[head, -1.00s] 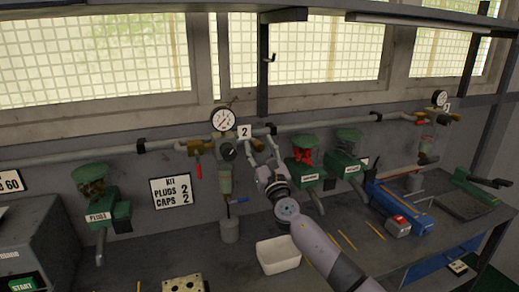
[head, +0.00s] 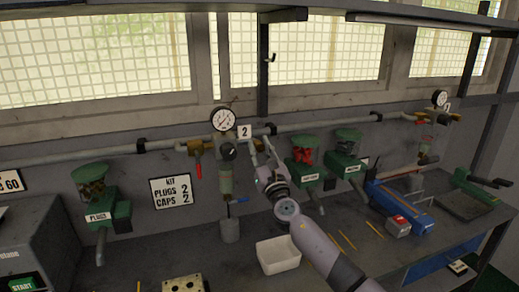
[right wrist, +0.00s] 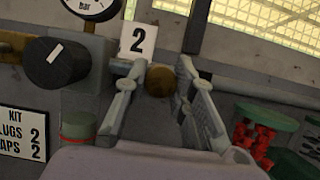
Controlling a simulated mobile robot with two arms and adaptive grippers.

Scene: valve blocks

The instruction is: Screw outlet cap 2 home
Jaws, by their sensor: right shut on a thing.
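My right gripper (head: 259,152) reaches up to the pipework just below the number 2 sign (head: 244,131). In the right wrist view its two fingers (right wrist: 160,82) are shut on a small round brass-coloured piece, which looks like outlet cap 2 (right wrist: 159,81). The cap sits between the fingertips, below the number 2 sign (right wrist: 137,40). The fitting behind the cap is hidden, so I cannot tell how far the cap is on its thread. My left gripper is not in view.
A gauge (head: 223,119) and a regulator with a black knob (right wrist: 57,63) stand close left of the gripper. A green feeder with red pieces (head: 305,160) is close on the right. A white bin (head: 278,255) sits on the bench below.

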